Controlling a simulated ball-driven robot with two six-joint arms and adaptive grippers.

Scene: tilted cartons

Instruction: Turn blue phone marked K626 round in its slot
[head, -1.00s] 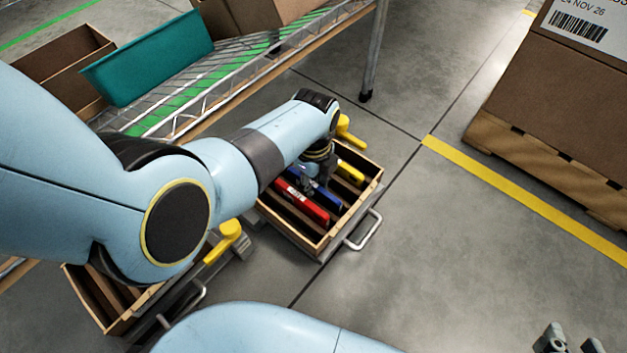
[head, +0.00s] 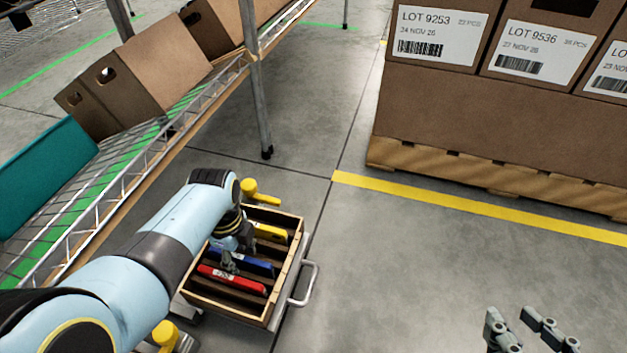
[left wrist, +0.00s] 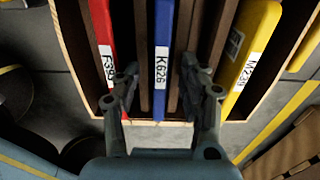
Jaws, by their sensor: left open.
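The blue phone marked K626 (left wrist: 161,40) stands on edge in a slot of a wooden box, between the red phone (left wrist: 103,35) and the yellow phone (left wrist: 256,50). In the head view the blue phone (head: 257,266) is partly covered by my left gripper (head: 232,262). In the left wrist view my left gripper (left wrist: 158,78) is open, one finger on each side of the blue phone. I cannot tell whether the fingers reach below its top edge. My right gripper (head: 512,318) is open and empty at the bottom right, far from the box.
The wooden box (head: 295,252) has slot dividers and a metal handle (head: 304,285) on its right side. A yellow knob (head: 258,193) stands behind it. A wire rack (head: 140,160) with cartons is at the left. A pallet of cartons (head: 450,100) is at the back right. The floor between is clear.

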